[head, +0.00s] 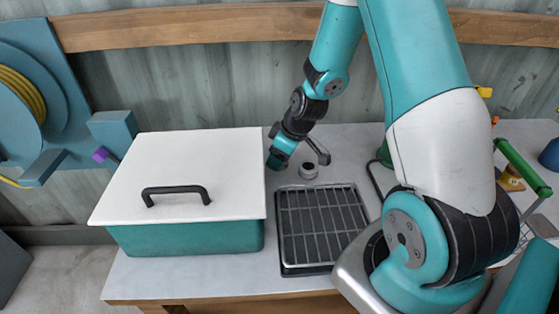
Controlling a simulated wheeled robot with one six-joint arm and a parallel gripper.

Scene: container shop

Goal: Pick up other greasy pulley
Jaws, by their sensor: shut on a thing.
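My gripper (318,153) is at the back of the grey worktop, right of the white-lidded box and behind the grated tray. It is small and dark in this view, and its jaws are shut. A small grey round piece with a dark centre (308,171), which looks like the pulley, is right at the fingertips. Where the jaws meet it is too small to see clearly. I cannot tell whether it rests on the worktop or is just above it. No second pulley can be made out.
A teal box with a white lid (180,170) and black handle fills the left of the worktop (345,140). A black grated tray (322,222) lies at its right. A green-handled basket (522,168) and a blue piece (550,155) are at the far right. A wooden rail (180,27) crosses the wall.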

